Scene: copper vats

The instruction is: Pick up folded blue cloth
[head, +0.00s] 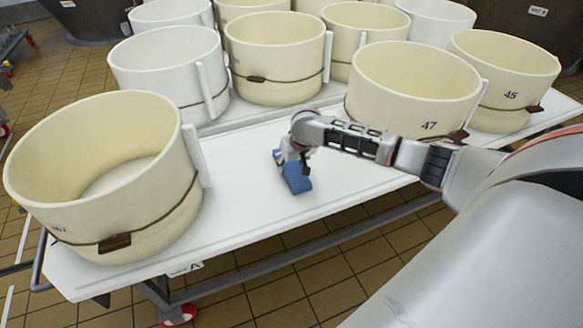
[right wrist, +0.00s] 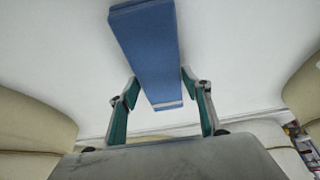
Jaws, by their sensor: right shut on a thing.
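The folded blue cloth (head: 296,180) is over the bare middle of the white table, between the vats. My right gripper (head: 291,160) is above it, its arm reaching in from the right. In the right wrist view the cloth (right wrist: 145,45) is a long flat blue block with a pale edge, and it lies between the two green-padded fingers of the gripper (right wrist: 158,78). The right gripper is shut on the cloth. I cannot tell whether the cloth touches the table. My left gripper is not in view.
The white table (head: 250,215) has clear room around the cloth. A large cream vat (head: 110,190) stands at the left, and a vat marked 47 (head: 412,95) stands behind my right arm. Several more vats line the back. The table's front edge drops to a tiled floor.

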